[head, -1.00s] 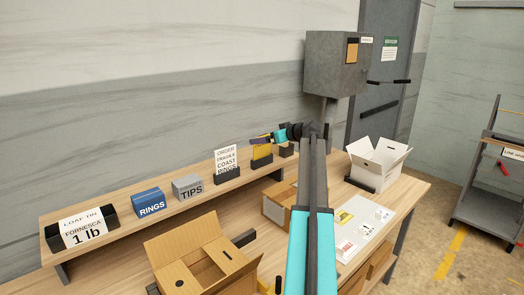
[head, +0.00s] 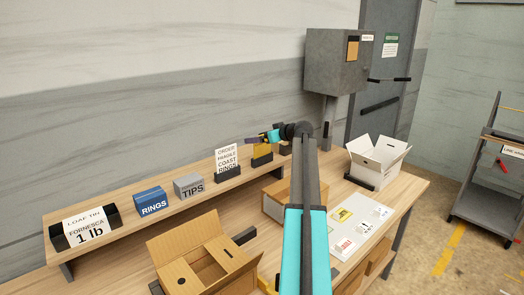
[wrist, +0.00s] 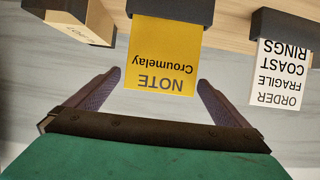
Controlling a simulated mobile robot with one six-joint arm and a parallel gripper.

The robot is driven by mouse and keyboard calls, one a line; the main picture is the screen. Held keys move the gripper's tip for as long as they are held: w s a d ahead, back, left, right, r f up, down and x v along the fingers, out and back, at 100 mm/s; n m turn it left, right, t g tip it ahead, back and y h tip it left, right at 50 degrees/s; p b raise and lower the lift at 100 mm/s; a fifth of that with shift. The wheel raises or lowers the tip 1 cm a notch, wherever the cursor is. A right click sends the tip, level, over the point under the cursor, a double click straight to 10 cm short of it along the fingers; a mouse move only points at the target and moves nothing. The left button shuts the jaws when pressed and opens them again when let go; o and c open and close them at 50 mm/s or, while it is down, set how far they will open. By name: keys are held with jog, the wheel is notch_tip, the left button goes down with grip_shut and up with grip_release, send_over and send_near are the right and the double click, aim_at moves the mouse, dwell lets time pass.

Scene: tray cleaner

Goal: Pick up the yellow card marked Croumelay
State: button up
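The yellow card marked "NOTE Croumelay" (wrist: 162,58) stands in a dark holder (wrist: 172,12) on the raised wooden shelf. It appears upside down in the wrist view and is small in the head view (head: 262,151), just below my gripper. My gripper (wrist: 160,82) is open, with one finger to each side of the card's printed end in the wrist view. Nothing is held between the fingers, and I cannot tell whether either touches the card. In the head view my gripper (head: 257,138) is small, and its fingertips are hard to make out.
A white order card (wrist: 285,75) stands beside the yellow card; it also shows in the head view (head: 226,159). A small box (wrist: 75,25) is on the other side. Grey TIPS (head: 188,186) and blue RINGS (head: 151,201) boxes sit farther left. An open cardboard box (head: 185,238) is below.

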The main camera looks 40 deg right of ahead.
jog(key=c, duration=1.3)
jog(key=shift+r, duration=0.15)
jog(key=shift+c, duration=0.2)
jog(key=shift+r+b, duration=1.9)
jog(key=shift+r, duration=3)
